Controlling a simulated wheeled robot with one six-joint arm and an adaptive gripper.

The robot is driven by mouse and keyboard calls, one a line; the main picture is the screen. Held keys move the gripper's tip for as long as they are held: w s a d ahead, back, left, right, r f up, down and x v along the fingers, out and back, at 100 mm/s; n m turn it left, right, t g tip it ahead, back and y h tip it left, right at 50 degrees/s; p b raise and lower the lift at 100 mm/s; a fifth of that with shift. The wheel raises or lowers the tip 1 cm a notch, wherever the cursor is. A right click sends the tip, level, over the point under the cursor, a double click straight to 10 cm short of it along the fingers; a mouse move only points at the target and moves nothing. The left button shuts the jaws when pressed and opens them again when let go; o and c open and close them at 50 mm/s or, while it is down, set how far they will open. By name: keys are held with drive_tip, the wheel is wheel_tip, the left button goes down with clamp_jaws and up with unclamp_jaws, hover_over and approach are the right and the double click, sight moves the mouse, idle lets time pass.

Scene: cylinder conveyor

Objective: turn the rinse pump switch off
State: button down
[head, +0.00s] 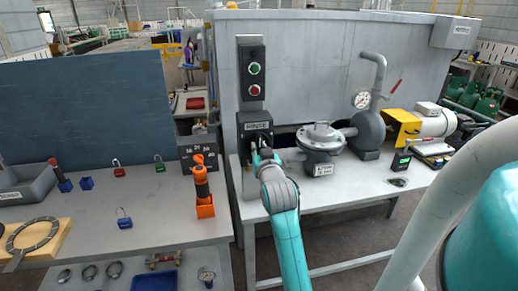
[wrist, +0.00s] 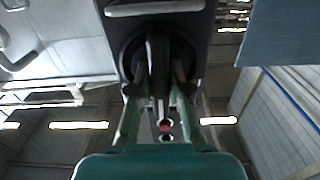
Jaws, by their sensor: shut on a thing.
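The rinse pump switch is a dark box (head: 243,128) with a pale label reading RINSE, mounted below a push-button box at the left end of the right-hand bench. In the wrist view its black knob (wrist: 158,55) has a long handle that stands upright in the picture, on a round dark base. My gripper (head: 258,150) is at the front of the switch. In the wrist view my gripper (wrist: 159,80) has one finger on each side of the handle and is shut on it. In the head view my gripper hides most of the knob.
The push-button box (head: 251,68), with green and red buttons, is right above. A grey pump (head: 321,138) stands close on the right. On the left bench, an orange-handled tool (head: 201,180) stands in an orange holder. A grey panel (head: 310,60) rises behind.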

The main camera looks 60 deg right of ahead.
drive_tip(key=m, duration=0.8)
drive_tip(key=shift+m, duration=0.3)
drive_tip(key=m, duration=0.4)
drive_tip(key=shift+s+d, duration=0.1)
drive_tip(key=shift+f+m, duration=0.15)
drive_tip(key=shift+m, duration=2.35)
drive_tip(key=c, duration=1.1)
unclamp_jaws()
